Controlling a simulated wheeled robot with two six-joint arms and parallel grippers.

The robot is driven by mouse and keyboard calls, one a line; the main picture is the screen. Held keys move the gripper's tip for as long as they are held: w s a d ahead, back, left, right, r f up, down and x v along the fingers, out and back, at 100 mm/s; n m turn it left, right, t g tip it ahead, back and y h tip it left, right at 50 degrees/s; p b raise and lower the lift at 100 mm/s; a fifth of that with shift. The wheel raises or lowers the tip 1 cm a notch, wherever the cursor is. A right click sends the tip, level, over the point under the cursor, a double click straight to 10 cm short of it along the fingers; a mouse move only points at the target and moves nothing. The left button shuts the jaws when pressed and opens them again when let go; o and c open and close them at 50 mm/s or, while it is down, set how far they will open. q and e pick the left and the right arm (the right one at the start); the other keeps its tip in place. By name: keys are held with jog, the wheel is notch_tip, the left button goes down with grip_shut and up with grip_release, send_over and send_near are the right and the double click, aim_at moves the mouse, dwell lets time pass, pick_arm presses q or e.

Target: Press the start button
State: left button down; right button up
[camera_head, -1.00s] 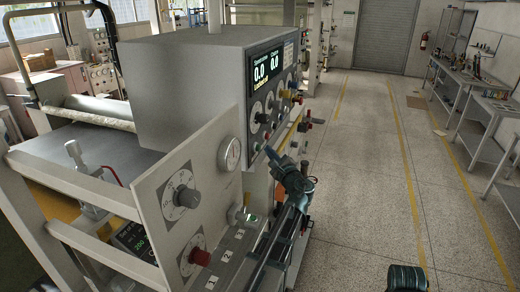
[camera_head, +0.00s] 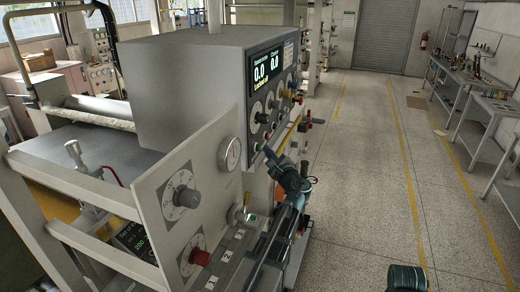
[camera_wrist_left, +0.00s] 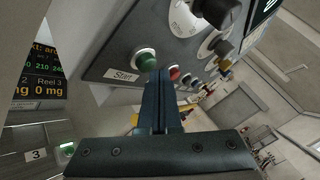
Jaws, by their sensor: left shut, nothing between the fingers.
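The start button is a green round button (camera_wrist_left: 145,60) with a "Start" label (camera_wrist_left: 121,76) below it on the grey control panel, in the left wrist view. My left gripper (camera_wrist_left: 159,76) is shut and empty, its fingers pointing toward the panel. Its tips appear just right of and below the green button in that view; I cannot tell whether they touch the panel. In the head view, the left gripper (camera_head: 270,154) is at the lower edge of the machine's control panel (camera_head: 276,93), and the button is not clearly visible there.
Knobs and coloured buttons, including a red one (camera_wrist_left: 174,72), lie right of the start button. A lower panel with a gauge (camera_head: 230,154) and dials (camera_head: 182,197) stands left of my left arm. The floor (camera_head: 370,160) to the right is open.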

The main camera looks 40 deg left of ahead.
pick_arm(q)
jog(key=shift+s+a, duration=0.1)
jog(key=shift+a, duration=0.4)
dwell(0.8)
jog(key=shift+d, duration=0.15)
jog(key=shift+w+d, duration=0.2)
jog(key=shift+d, duration=0.5)
jog(key=d, duration=0.2)
jog(key=w+d, duration=0.1)
jog(key=d, duration=0.2)
dwell(0.5)
jog(key=shift+a, duration=0.1)
dwell(0.5)
